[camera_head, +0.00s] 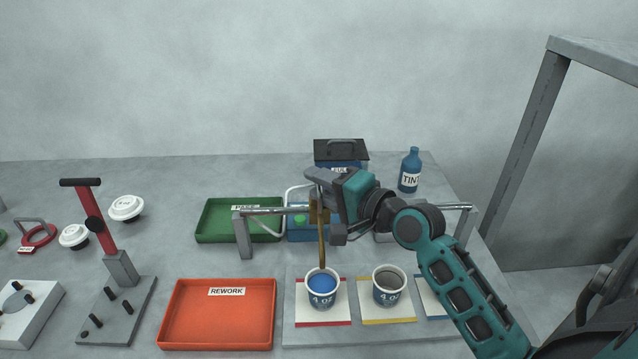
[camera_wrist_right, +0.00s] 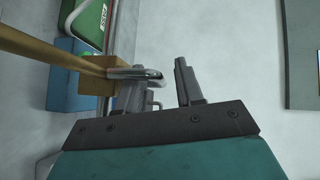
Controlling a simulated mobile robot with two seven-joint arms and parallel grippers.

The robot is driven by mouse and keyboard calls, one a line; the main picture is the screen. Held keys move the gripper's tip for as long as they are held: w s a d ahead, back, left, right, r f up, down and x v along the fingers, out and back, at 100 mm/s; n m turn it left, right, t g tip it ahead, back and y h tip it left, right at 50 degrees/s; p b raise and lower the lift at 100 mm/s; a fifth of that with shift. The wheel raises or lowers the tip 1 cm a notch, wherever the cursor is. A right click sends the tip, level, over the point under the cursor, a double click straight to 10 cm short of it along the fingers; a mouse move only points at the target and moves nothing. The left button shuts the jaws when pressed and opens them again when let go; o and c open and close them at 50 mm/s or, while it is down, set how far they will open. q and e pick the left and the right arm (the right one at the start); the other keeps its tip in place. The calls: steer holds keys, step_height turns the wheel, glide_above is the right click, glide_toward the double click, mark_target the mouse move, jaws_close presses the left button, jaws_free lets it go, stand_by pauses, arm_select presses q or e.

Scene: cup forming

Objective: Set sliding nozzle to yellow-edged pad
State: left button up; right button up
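The sliding nozzle is a brass block (camera_head: 319,213) with a long brass spout, hanging on a metal rail (camera_head: 270,211). Its tip is over the blue-filled cup (camera_head: 322,286) on the red-edged pad (camera_head: 323,323). The yellow-edged pad (camera_head: 388,314), just right, bears a cup (camera_head: 388,285) with a grey inside. My right gripper (camera_head: 313,180) is at the top of the nozzle. In the right wrist view its fingers (camera_wrist_right: 160,88) stand apart. A silver handle (camera_wrist_right: 135,73) from the brass block (camera_wrist_right: 95,82) lies at the left finger and reaches toward the gap. My left gripper is out of view.
A blue-edged pad (camera_head: 430,294) is partly hidden by my right arm. An orange REWORK tray (camera_head: 218,335) lies left of the pads, a green tray (camera_head: 215,235) behind it. A TINT bottle (camera_head: 410,170) and dark-lidded box (camera_head: 341,150) stand behind the rail. A red-lever press (camera_head: 97,230) is left.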

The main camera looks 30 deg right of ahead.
steer(key=shift+w+a, duration=0.1)
steer(key=shift+w, duration=0.2)
steer(key=shift+c, duration=0.4)
jaws_close()
